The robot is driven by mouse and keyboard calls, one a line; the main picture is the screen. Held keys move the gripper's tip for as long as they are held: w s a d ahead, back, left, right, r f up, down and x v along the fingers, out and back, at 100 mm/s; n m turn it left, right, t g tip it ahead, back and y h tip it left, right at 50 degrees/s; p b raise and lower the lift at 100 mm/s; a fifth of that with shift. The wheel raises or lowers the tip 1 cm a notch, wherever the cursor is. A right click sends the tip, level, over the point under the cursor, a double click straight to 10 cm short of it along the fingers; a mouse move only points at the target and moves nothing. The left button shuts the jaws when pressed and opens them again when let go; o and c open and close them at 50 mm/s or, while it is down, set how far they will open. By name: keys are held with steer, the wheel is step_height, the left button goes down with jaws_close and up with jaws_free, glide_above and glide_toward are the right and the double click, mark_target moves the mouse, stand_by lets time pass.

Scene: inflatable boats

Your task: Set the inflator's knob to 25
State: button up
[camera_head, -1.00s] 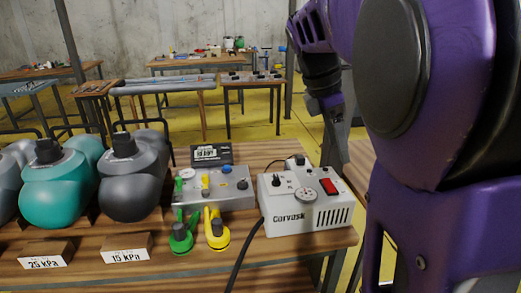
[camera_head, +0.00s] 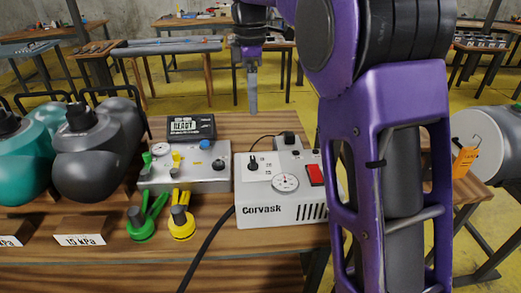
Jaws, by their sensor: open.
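The inflator (camera_head: 280,208) is a white box marked "Corvask" near the right end of the wooden bench. Its small black knob (camera_head: 253,163) is at the upper left of the top face, with a few tiny scale marks beside it that I cannot read. A round dial (camera_head: 285,183) and a red switch (camera_head: 315,174) are also on top. My gripper (camera_head: 252,100) hangs pointing down above and behind the inflator, apart from it, with nothing seen in it. The finger gap is seen edge-on.
Left of the inflator is a grey valve box (camera_head: 190,178) with a black display (camera_head: 191,127) reading "READY". Green (camera_head: 141,225) and yellow (camera_head: 181,222) hose fittings lie in front. A black cable (camera_head: 207,245) runs off the bench. Grey and teal bladders stand at left.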

mark_target(253, 159)
step_height(253, 159, down, 18)
steer(key=b, duration=0.4)
steer(key=shift+w+a+r, duration=0.1)
steer(key=shift+a+r, duration=0.05)
steer(key=shift+r, duration=0.1)
jaws_close()
